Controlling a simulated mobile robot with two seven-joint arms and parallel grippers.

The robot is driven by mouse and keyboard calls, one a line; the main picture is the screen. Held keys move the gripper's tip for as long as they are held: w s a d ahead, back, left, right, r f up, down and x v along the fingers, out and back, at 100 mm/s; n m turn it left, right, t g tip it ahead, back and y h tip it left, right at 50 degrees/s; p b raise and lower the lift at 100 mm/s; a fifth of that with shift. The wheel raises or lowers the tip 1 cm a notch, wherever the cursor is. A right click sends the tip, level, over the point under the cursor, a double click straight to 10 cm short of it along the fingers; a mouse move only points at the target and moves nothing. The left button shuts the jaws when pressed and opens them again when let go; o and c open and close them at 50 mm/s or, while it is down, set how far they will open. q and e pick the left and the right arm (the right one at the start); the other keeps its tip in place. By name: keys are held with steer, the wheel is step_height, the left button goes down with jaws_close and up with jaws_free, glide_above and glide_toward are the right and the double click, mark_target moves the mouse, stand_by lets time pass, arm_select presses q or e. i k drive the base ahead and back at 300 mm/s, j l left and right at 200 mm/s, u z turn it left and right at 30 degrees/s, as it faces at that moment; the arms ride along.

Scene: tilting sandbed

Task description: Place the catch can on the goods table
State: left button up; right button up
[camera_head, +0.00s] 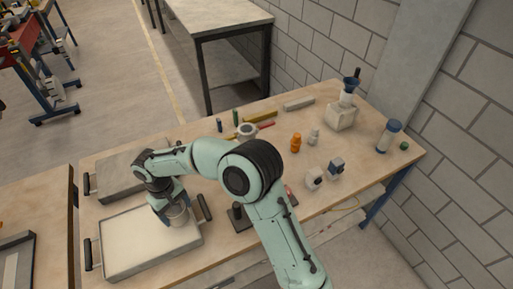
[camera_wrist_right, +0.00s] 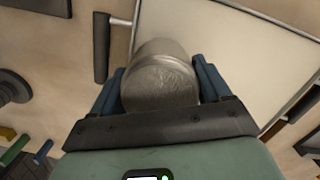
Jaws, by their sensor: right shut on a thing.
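The catch can (camera_head: 178,216) is a grey metal cylinder. My right gripper (camera_head: 168,206) is shut on it, over the right part of a pale, sand-filled tray (camera_head: 150,272). In the right wrist view the can (camera_wrist_right: 160,75) sits between the two blue fingers of the gripper (camera_wrist_right: 160,88). Whether the can touches the tray is hard to tell. The tray stands on a wooden-topped table (camera_head: 265,262). Which table is the goods table is not marked; a grey-topped table (camera_head: 215,14) stands behind, and another wooden top (camera_head: 40,190) lies at the left. My left gripper does not show.
A second grey tray (camera_head: 115,172) lies behind the first. Several small items, an orange bottle (camera_head: 295,143), a blue-capped cylinder (camera_head: 388,136) and a beige device with a funnel (camera_head: 341,117) stand toward the right. A block wall borders the table's back. My right arm covers the middle.

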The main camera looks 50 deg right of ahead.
mark_target(354, 159)
steer(key=k+l, duration=0.1)
steer(key=l, duration=0.4)
steer(key=k+l, duration=0.1)
steer(key=l, duration=0.4)
steer(key=k+l, duration=0.15)
steer(key=l, duration=0.35)
steer(key=k+l, duration=0.15)
steer(key=l, duration=0.25)
steer(key=k+l+u, duration=0.1)
steer(key=l, duration=0.35)
steer(key=k+l, duration=0.15)
steer(key=l, duration=0.25)
steer(key=k+l+u, duration=0.1)
steer(key=l, duration=0.3)
steer(key=k, duration=0.05)
